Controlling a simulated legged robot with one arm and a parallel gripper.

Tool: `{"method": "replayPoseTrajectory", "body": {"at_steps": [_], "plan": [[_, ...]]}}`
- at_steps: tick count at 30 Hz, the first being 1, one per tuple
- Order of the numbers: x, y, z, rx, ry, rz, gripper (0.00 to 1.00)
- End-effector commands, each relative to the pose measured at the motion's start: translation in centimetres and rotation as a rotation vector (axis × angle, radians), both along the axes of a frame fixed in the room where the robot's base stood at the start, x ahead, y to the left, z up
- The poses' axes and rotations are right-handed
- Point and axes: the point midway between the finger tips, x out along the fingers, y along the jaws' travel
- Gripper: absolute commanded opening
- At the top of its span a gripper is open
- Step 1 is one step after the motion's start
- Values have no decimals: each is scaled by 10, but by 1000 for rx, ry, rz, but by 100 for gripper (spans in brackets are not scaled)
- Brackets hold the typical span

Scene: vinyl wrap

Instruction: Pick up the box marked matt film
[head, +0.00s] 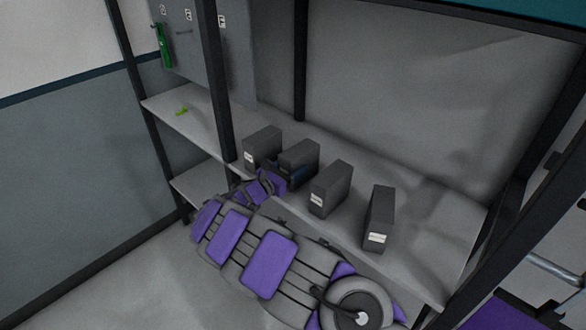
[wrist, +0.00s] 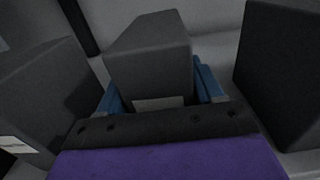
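Several dark grey boxes with small white labels stand upright in a row on the shelf; I cannot read the labels in either view. My gripper (head: 292,172) is at the second box from the left (head: 299,153). In the wrist view this box (wrist: 150,55) stands between my two blue fingers, one on each side, with its pale label partly hidden behind the gripper's dark edge. Whether the fingers press on it or leave a small gap, I cannot tell. It appears to rest on the shelf.
The leftmost box (head: 262,144) is close on the left. A third box (head: 331,188) and the rightmost box (head: 380,215) stand to the right. The shelf (head: 430,255) is clear at its right end. Black posts (head: 215,80) frame it. A small green item (head: 181,110) lies further left.

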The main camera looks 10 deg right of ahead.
Motion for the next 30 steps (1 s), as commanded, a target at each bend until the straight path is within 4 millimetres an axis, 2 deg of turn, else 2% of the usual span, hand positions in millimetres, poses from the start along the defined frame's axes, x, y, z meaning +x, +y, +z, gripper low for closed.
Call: {"method": "replayPoseTrajectory", "body": {"at_steps": [2, 9, 17, 20, 30], "plan": [[0, 0, 0, 0, 0, 0, 49], [0, 4, 0, -3, 0, 1, 26], [0, 4, 2, -4, 0, 1, 26], [0, 3, 13, -2, -2, 0, 26], [0, 4, 76, 0, -3, 2, 26]]}}
